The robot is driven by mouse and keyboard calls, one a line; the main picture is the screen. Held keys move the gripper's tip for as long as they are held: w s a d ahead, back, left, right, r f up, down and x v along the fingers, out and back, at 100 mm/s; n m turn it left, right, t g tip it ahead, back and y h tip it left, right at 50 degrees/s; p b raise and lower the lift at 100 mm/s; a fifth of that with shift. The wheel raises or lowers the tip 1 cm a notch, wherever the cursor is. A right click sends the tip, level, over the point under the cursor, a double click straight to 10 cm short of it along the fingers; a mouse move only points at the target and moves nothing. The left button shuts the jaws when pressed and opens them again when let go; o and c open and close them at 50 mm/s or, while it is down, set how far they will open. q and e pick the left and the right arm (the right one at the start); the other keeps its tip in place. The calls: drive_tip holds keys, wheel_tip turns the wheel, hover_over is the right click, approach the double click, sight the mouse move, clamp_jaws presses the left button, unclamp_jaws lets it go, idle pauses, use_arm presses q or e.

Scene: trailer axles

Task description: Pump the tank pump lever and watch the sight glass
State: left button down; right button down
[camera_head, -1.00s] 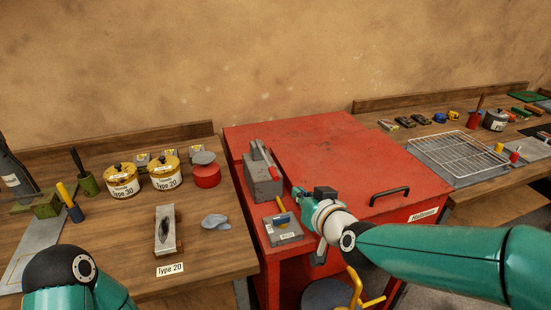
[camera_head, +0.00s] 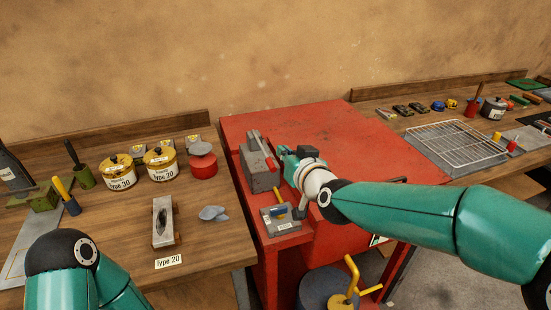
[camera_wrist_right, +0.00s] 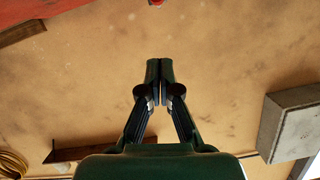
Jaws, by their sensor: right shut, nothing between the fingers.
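A grey box (camera_head: 262,172) with a light lever ending in a red grip (camera_head: 271,163) stands at the left of the red cabinet top. Below, by the cabinet's front, is a round grey tank (camera_head: 318,290) with a yellow handle (camera_head: 352,272). I cannot tell which of these is the tank pump. No sight glass can be made out. My right gripper (camera_head: 287,153) is just right of the grey box, near the red grip; contact is unclear. The right wrist view shows its fingers (camera_wrist_right: 160,72) shut and empty. My left gripper is out of view.
The red cabinet (camera_head: 330,135) has free room on top. Yellow cans (camera_head: 160,163) and a red tin (camera_head: 203,168) stand on the left bench. A wire rack (camera_head: 455,143) lies at right.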

sight(275, 167)
drive_tip(key=w+f, duration=0.1)
drive_tip(key=w+a+f, duration=0.1)
drive_tip(key=w+a+f+p, duration=0.1)
drive_tip(key=w, duration=0.1)
drive_tip(key=shift+f, duration=0.15)
drive_tip(key=shift+s+a+f, duration=0.15)
drive_tip(key=shift+f, duration=0.7)
